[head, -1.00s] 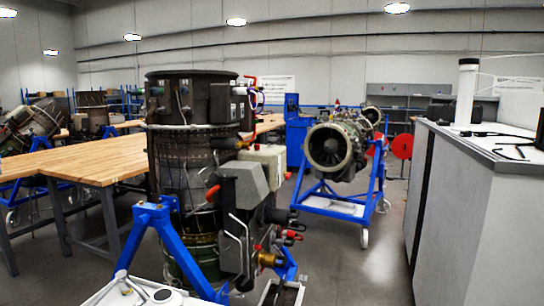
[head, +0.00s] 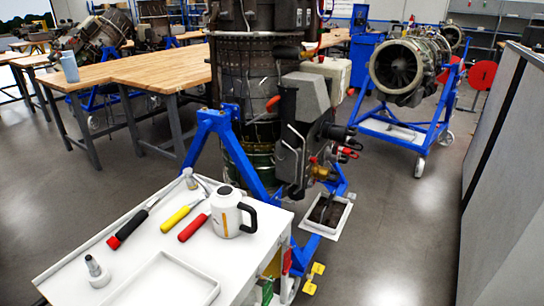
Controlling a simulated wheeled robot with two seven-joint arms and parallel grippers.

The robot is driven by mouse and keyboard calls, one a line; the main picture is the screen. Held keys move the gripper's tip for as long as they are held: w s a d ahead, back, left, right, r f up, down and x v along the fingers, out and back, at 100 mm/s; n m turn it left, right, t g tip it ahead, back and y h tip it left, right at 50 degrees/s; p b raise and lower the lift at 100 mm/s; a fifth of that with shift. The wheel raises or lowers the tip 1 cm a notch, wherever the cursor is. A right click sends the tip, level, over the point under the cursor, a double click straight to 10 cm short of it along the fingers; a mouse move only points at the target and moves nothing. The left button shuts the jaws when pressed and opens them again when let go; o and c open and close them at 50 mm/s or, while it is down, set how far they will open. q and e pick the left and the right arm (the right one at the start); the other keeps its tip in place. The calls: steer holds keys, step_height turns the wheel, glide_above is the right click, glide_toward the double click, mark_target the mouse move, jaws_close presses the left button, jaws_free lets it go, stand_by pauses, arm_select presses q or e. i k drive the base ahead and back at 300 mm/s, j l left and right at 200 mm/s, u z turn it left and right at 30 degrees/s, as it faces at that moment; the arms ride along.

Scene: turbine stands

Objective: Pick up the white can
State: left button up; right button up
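A white can-shaped vessel (head: 226,213) with a black handle and a small orange mark stands upright on a white cart top (head: 165,248) at the lower left of the head view. Its handle points right. A red-handled tool (head: 194,228) lies just left of it. Neither of my grippers is in view.
A yellow-handled tool (head: 181,212), a red-and-black hammer (head: 131,224) and a grey-white fitting (head: 96,270) are on the cart. A turbine on a blue stand (head: 212,130) rises behind it. A grey cabinet (head: 500,190) borders the right.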

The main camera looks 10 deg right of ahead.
mark_target(227, 206)
steer(key=i+l+u, duration=0.1)
steer(key=u, duration=0.75)
steer(key=i+l+u, duration=0.1)
steer(key=l+u, duration=0.25)
steer(key=l, duration=0.45)
steer(key=l+u, duration=0.3)
steer(key=l, duration=1.3)
